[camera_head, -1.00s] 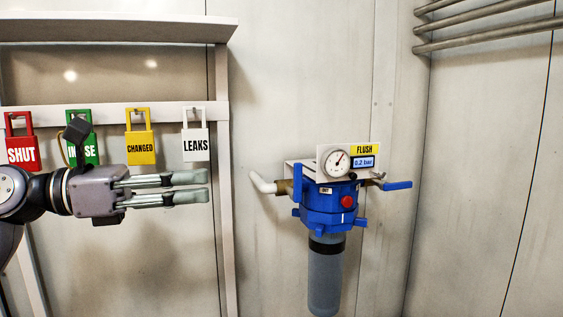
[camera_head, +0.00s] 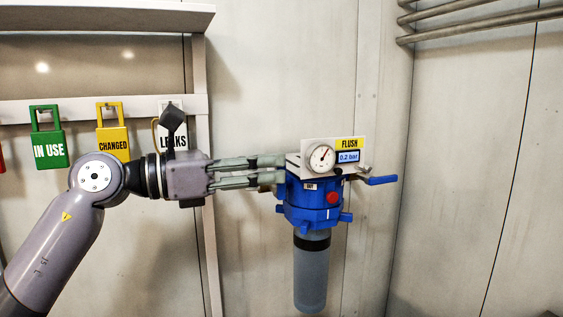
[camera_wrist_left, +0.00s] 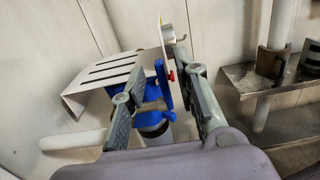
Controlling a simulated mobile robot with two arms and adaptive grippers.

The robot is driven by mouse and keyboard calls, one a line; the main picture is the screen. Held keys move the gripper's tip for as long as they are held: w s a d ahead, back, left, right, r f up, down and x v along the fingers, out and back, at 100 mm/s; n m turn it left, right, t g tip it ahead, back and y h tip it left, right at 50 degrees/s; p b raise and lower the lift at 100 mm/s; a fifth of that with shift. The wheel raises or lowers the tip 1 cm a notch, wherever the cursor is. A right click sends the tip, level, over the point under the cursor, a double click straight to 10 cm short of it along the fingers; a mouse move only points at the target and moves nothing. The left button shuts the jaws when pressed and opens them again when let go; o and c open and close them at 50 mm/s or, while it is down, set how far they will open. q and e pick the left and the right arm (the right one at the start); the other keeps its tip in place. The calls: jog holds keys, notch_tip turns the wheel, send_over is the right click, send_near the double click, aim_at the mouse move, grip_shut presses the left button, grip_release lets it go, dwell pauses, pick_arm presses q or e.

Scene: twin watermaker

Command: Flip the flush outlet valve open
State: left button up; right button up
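The filter unit with a yellow FLUSH label (camera_head: 349,143) hangs on the wall right of centre in the head view. Its blue housing (camera_head: 315,205) sits above a clear grey bowl. A blue lever (camera_head: 381,180) sticks out to the right, roughly level. My left gripper (camera_head: 284,170) comes in from the left, its fingertips at the unit's left side, hiding the pipe there. In the left wrist view its fingers (camera_wrist_left: 164,85) are apart, with blue parts of the unit showing between and beyond them. I cannot tell whether they touch. My right gripper is not in view.
A round gauge (camera_head: 321,157), a 0.2 bar display and a red button (camera_head: 333,198) are on the unit's front. Green (camera_head: 48,150) and yellow (camera_head: 113,143) padlock tags hang from a rack at left. Wall right of the lever is clear; pipes (camera_head: 480,24) run top right.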

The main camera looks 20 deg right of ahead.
pick_arm(q)
jog(key=shift+d, duration=1.65)
jog(key=shift+w, duration=0.1)
grip_shut()
